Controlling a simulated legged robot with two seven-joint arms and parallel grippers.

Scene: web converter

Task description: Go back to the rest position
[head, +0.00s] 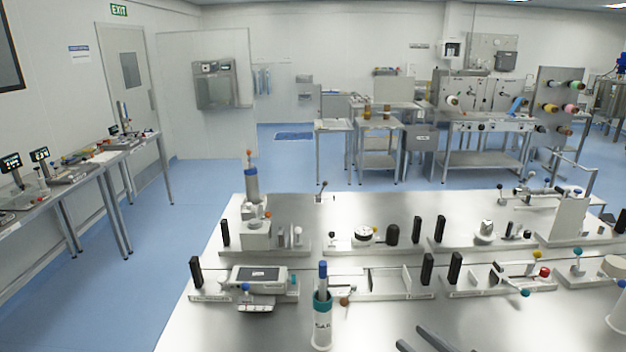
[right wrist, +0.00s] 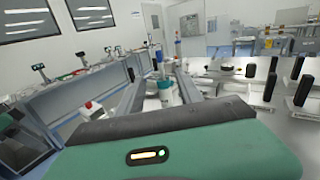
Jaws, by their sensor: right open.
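My right gripper (head: 410,336) shows at the bottom edge of the head view, as two dark finger tips above the front of the steel bench (head: 250,325). In the right wrist view, the green gripper body fills the bottom and its two fingers (right wrist: 160,72) reach forward, spread apart. No object is held between them. A white bottle with a teal collar and blue top (head: 322,310) stands on the bench to the left of the right gripper, apart from it. My left gripper is in neither view.
Low fixtures with black upright handles (head: 428,269) stand in two rows across the bench. A boxed device with a display (head: 259,280) sits at the left. Bare bench lies around the right gripper.

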